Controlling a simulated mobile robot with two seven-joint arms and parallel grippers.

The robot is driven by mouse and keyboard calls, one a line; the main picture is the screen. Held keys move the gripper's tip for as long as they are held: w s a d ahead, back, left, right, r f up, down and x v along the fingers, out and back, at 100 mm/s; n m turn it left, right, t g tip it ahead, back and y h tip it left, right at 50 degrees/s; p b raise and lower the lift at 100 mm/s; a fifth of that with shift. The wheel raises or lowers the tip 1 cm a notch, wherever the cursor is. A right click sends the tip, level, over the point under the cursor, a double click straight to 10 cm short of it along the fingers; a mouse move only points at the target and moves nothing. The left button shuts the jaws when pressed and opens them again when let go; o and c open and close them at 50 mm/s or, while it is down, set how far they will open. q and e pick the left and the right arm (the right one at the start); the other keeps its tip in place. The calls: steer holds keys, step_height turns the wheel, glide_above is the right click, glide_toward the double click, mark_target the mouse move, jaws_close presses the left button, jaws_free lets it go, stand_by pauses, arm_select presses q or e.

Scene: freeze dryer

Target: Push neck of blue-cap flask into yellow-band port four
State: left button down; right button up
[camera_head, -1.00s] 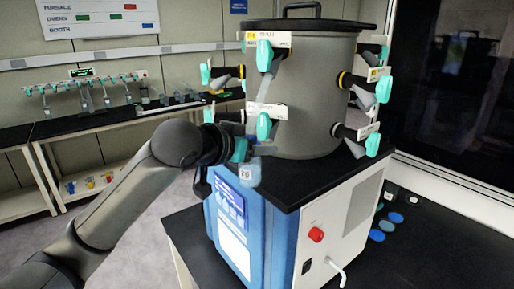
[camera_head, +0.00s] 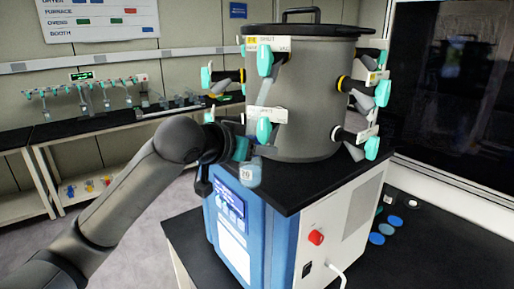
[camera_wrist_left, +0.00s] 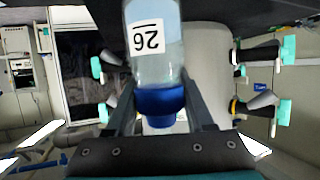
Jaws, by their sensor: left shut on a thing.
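The flask (camera_head: 249,172) is clear, with a white label reading 26. In the left wrist view, its blue cap (camera_wrist_left: 160,105) sits between the two fingers of my left gripper (camera_wrist_left: 160,118), and its body extends past them. In the head view my left gripper (camera_head: 238,152) is shut on it in front of the dryer's lower left side. Yellow-band ports show on the drum's upper left (camera_head: 243,76) and right (camera_head: 344,83). One also shows in the left wrist view (camera_wrist_left: 233,106). I cannot tell which is port four. My right gripper is not in view.
The grey drum (camera_head: 318,100) with a black lid stands on a blue and white cabinet (camera_head: 240,240). Several teal-handled valves stick out around it. Blue and teal discs (camera_head: 385,230) lie on the black bench at right. A side bench (camera_head: 60,128) stands at the back left.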

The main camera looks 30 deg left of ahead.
arm_select(q)
steer(key=shift+w+a+r, duration=0.15)
steer(key=shift+a+r, duration=0.1)
steer(key=shift+r, duration=0.4)
steer(key=c, duration=0.5)
jaws_free()
steer(key=shift+o, duration=1.3)
steer(key=shift+w+f, duration=0.3)
steer(key=shift+w, duration=0.1)
steer(key=shift+o, duration=0.2)
steer(key=shift+d, duration=0.1)
steer(key=d+b+v, duration=0.1)
steer(key=b+v, duration=0.6)
steer(key=v, duration=0.8)
steer(key=shift+s+a, duration=0.4)
steer(key=shift+a, duration=0.05)
